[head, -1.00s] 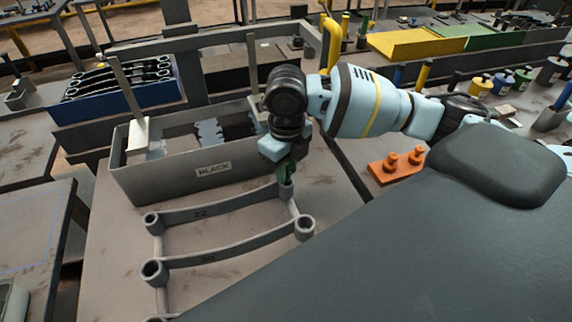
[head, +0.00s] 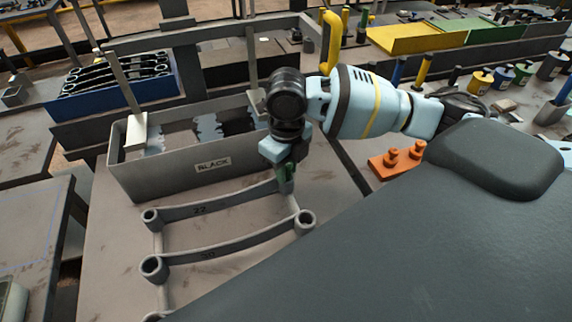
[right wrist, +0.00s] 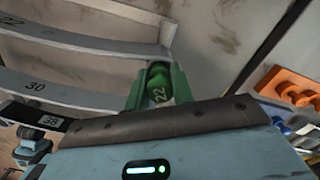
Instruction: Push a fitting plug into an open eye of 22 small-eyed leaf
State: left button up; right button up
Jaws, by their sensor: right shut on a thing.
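The leaf marked 22 (head: 200,209) lies across the rack nearest the grey bin. Its left eye (head: 151,216) is open and empty. My right gripper (head: 287,172) is at its right end, pointing down, shut on a green plug (right wrist: 158,85) marked 22. In the right wrist view the plug sits between the green fingertips. The plug's lower end and the right eye are mostly hidden by the gripper, so I cannot tell how deep the plug is in. My left gripper is not in view.
The leaf marked 30 (head: 225,246) lies nearer me, its right eye (head: 305,221) open. A grey bin labelled BLACK (head: 165,177) stands just behind the rack. An orange holder (head: 396,161) with two pegs is to the right. A blue crate (head: 125,100) of leaves is behind.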

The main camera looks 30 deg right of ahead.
jog(key=shift+f, duration=0.1)
jog(key=o, duration=1.4)
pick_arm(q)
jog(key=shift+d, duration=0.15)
pick_arm(e)
jog(key=shift+r, duration=0.4)
jog(key=shift+r+p, duration=0.6)
jog(key=shift+r, duration=2.5)
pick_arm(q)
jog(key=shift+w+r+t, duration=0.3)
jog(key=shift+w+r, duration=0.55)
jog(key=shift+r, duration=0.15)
